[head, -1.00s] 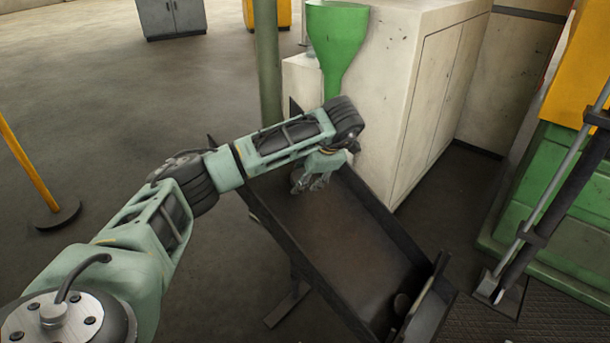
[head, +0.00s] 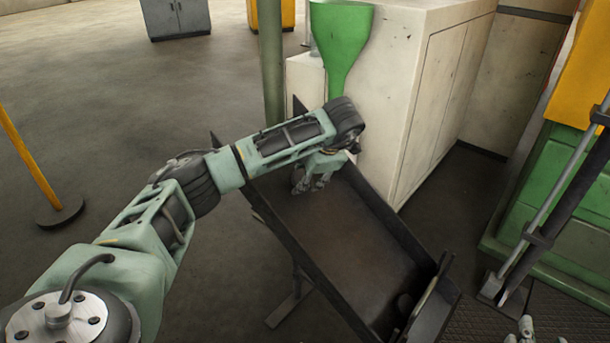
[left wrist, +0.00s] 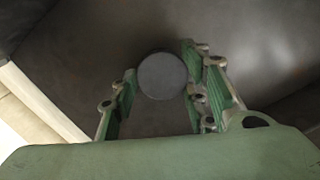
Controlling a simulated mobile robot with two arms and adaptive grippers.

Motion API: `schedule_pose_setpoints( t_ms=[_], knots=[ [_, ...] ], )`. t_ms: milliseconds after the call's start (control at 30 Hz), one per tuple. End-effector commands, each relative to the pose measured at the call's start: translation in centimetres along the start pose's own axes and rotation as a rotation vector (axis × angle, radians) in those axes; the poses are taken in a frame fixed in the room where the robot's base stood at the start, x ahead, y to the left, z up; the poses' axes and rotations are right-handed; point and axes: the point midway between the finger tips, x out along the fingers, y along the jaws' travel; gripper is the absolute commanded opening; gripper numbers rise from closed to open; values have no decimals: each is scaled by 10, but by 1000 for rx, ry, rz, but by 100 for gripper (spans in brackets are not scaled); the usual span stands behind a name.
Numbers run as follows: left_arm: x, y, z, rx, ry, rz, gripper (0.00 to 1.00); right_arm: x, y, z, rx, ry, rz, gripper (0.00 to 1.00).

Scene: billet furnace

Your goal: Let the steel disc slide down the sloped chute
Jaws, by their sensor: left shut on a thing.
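The sloped chute (head: 345,235) is a dark metal trough with raised side walls, running from upper left down to the lower right. My left gripper (head: 312,184) is at its upper part, pointing down into the trough. In the left wrist view, the round grey steel disc (left wrist: 162,76) sits between the green fingers of the left gripper (left wrist: 158,90), which is shut on it. The disc is hidden in the head view. The tips of my right gripper (head: 522,330) show at the bottom right edge, right of the chute; their opening is unclear.
A pale cabinet (head: 440,110) and green funnel (head: 342,40) stand behind the chute. Green and yellow machinery (head: 560,190) is at right. Open floor lies left, with a yellow post (head: 30,160).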

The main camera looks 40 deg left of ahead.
Motion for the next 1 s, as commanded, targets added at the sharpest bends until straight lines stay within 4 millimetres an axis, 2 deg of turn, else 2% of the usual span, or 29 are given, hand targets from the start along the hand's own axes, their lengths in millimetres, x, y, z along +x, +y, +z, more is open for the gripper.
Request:
schedule_pose_setpoints(
  t_ms=[33,67,267,667,833,1000],
  knots=[
    [-1,1,0,-1,-1,1,1,0,0,0,0,0,0,40],
    [-1,1,0,-1,-1,1,44,0,0,0,0,0,0,40],
    [-1,1,0,-1,-1,1,62,0,0,0,0,-1,0,40],
    [-4,0,0,1,-1,0,64,0,0,0,0,0,-1,40],
    [-28,0,1,2,-3,3,64,0,0,0,0,0,0,40],
    [-70,1,2,1,-6,3,64,0,0,0,0,-1,0,40]
  ],
)
